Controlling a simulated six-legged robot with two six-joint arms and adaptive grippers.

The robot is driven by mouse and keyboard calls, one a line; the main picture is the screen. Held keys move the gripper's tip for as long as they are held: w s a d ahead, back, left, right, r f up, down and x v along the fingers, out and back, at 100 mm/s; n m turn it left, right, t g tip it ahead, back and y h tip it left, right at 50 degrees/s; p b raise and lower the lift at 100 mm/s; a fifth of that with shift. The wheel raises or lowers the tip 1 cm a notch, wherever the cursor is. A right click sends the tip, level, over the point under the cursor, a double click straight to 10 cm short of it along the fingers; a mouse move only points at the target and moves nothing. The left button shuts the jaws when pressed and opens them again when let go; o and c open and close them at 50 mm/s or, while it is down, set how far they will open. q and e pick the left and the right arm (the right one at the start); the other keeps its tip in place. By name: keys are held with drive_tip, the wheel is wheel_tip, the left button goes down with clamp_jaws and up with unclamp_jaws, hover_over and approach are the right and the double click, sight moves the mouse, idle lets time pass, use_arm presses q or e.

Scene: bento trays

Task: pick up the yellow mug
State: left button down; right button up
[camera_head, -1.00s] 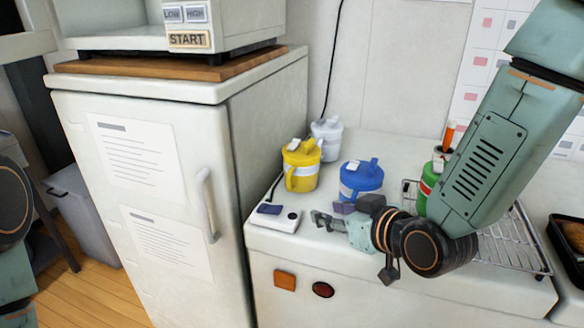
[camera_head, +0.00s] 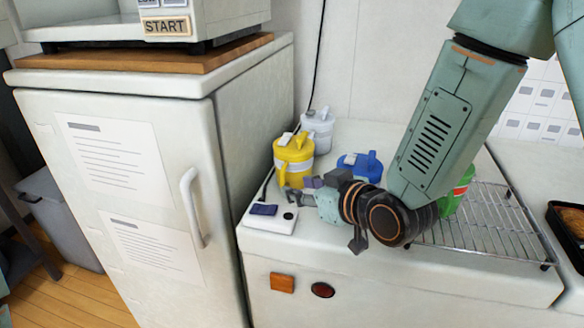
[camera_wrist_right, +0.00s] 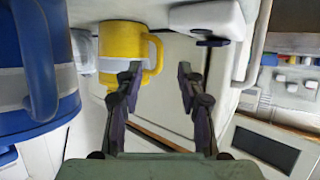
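The yellow mug (camera_head: 293,163), with a lid and a white band, stands upright on the white counter beside the fridge. It also shows in the right wrist view (camera_wrist_right: 118,42), its handle on the right side. My right gripper (camera_head: 299,190) is just in front of the mug's lower part and partly overlaps it. In the wrist view the fingers (camera_wrist_right: 158,72) are spread with nothing between them. My left gripper is out of view.
A blue mug (camera_head: 365,164) stands to the right, partly hidden by my right arm. A white mug (camera_head: 318,128) is behind the yellow one. A white switch box (camera_head: 268,221) lies at the counter's front left. A wire rack (camera_head: 490,232) is on the right.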

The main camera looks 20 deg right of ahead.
sight(284, 184)
drive_tip(key=x, duration=0.5)
drive_tip(key=shift+w+f+b, duration=0.15)
drive_tip(key=shift+f+b, duration=0.15)
drive_tip(key=shift+b, duration=0.1)
drive_tip(key=shift+r, duration=0.2)
drive_tip(key=shift+w+f, duration=0.1)
drive_tip(key=shift+f, duration=0.1)
drive_tip(key=c, duration=0.4)
drive_tip(key=shift+r, duration=0.15)
clamp_jaws()
